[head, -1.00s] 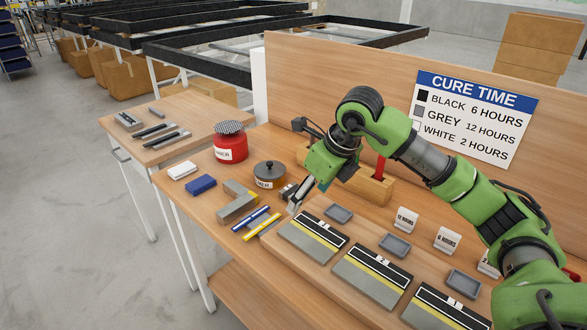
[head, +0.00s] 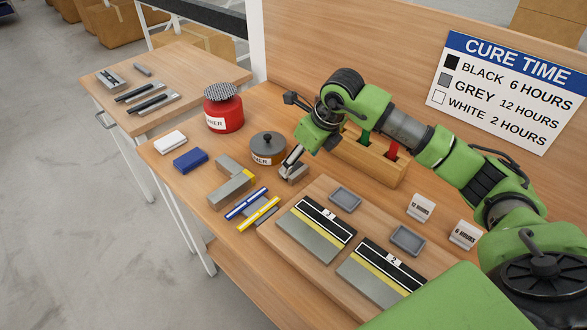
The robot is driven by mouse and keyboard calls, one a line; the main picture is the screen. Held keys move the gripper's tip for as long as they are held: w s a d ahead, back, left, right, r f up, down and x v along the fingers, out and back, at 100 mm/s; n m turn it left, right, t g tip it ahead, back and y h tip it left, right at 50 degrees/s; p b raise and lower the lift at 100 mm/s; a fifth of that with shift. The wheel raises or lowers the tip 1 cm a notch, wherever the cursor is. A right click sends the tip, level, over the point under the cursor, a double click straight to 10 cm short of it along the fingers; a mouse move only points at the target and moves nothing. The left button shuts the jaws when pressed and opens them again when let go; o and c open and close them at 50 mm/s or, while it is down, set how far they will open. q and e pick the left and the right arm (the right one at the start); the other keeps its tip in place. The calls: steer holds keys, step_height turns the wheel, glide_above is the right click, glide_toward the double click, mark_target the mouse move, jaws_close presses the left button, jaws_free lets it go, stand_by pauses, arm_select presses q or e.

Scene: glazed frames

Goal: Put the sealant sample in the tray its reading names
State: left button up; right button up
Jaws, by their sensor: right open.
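Two small grey trays, one (head: 345,200) behind panel 3 and one (head: 407,240) behind panel 2, sit on a wooden board (head: 272,238). Panel 3 (head: 310,240) and panel 2 (head: 372,280) are grey with yellow and black bands. A chart (head: 505,90) reads black 6, grey 12, white 2 hours. My right gripper (head: 291,172) is open, low over the bench between the lidded pot and the board. I cannot tell which thing is the sealant sample. My left gripper is out of view.
A red cleaner can (head: 223,110), lidded pot (head: 267,149), white block (head: 170,142), blue block (head: 190,160), grey metal piece (head: 231,188) and blue-and-yellow-edged strips (head: 252,208) crowd the left. A wooden rack (head: 375,163) holds red- and green-handled tools behind my right gripper.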

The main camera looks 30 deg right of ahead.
mark_target(295, 169)
steer(key=shift+w+a+f, duration=0.1)
steer(key=shift+f, duration=0.1)
steer(key=p+x, duration=0.2)
steer(key=x, duration=0.2)
steer(key=shift+w+f, duration=0.1)
steer(key=shift+w, duration=0.15)
steer(key=shift+w+f, duration=0.1)
steer(key=shift+f, duration=0.15)
steer(key=c, duration=1.3)
